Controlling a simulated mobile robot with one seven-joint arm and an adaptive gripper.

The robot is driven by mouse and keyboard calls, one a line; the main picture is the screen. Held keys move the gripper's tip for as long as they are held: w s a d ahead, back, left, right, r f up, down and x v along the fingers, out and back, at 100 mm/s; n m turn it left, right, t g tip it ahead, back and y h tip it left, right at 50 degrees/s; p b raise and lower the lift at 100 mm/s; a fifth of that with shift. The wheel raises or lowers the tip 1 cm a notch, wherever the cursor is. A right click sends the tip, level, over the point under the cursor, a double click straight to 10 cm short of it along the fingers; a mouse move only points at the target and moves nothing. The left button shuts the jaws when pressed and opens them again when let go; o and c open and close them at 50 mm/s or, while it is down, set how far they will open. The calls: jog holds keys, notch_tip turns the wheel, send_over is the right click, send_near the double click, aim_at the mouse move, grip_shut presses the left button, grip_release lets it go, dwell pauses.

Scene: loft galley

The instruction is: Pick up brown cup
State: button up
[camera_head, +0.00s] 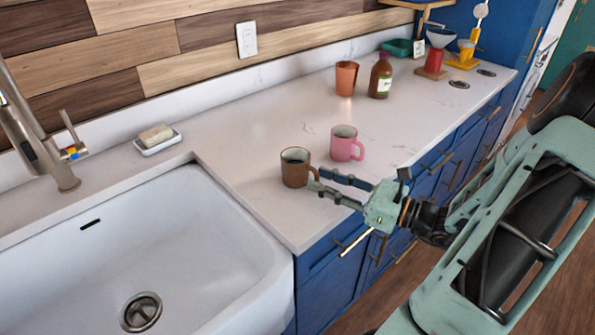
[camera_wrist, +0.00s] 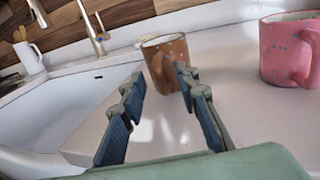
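The brown cup (camera_head: 294,168) stands upright on the white counter, near the counter's front corner beside the sink. Its handle points right, toward my gripper. My gripper (camera_head: 314,178) is open, with its fingertips just at the cup's handle side. In the wrist view the brown cup (camera_wrist: 168,60) stands ahead of the fingertips of my gripper (camera_wrist: 158,78), its handle facing the camera. One finger is left of the handle and the other overlaps the cup's right side. I cannot tell whether either finger touches it.
A pink mug (camera_head: 344,144) stands close behind and right of the brown cup; it also shows in the wrist view (camera_wrist: 288,50). A copper tumbler (camera_head: 346,78) and a brown bottle (camera_head: 381,76) stand farther back. The sink (camera_head: 190,240) is at left.

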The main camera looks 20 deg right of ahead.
aim_at(301, 171)
jog(key=shift+x, duration=1.05)
grip_shut()
